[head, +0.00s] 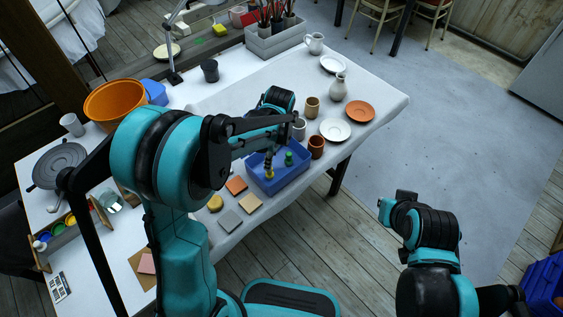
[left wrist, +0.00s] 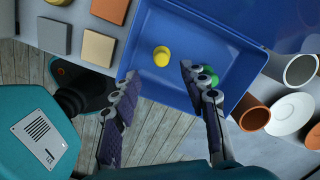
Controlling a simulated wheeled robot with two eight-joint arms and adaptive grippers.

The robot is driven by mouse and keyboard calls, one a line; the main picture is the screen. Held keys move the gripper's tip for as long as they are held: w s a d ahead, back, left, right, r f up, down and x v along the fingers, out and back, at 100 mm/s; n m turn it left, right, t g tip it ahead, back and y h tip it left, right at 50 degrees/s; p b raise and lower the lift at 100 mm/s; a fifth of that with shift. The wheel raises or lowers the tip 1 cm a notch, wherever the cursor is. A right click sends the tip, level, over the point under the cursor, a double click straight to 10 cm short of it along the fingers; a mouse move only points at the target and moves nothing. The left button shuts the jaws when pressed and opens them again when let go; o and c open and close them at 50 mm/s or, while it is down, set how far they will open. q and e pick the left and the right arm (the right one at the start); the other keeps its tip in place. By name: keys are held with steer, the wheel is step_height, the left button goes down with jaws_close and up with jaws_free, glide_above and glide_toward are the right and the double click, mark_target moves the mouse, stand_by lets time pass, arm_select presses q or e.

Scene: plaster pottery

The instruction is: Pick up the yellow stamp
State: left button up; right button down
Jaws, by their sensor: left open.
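The yellow stamp (left wrist: 161,56) stands in the blue tray (left wrist: 150,25), seen from above in the left wrist view as a round yellow top. In the head view the tray (head: 291,178) lies near the table's front edge, with the stamp (head: 269,172) at its left part. A green stamp (left wrist: 210,76) is also in the tray, partly behind a finger. My left gripper (left wrist: 158,74) is open and empty, its fingertips either side of the line to the yellow stamp and apart from it.
An orange bowl (head: 114,98) is at the left.

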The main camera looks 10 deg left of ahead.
arm_select(q)
steer(key=shift+w+d+f, duration=0.1)
steer(key=shift+w+f, duration=0.05)
steer(key=shift+f, duration=0.35)
steer(key=shift+a+f+b, duration=0.15)
steer(key=shift+f+b, duration=0.2)
steer(key=shift+f, duration=0.25)
steer(key=shift+a+f+b, duration=0.15)
steer(key=shift+f+b, duration=0.15)
steer(key=shift+f, duration=0.3)
steer(key=f+b, duration=0.1)
steer(key=f, duration=0.1)
steer(key=f+b, duration=0.1)
steer(key=shift+a+f, duration=0.2)
steer(key=shift+f, duration=0.6)
steer(key=shift+r, duration=0.1)
steer(key=shift+c, duration=0.6)
jaws_close()
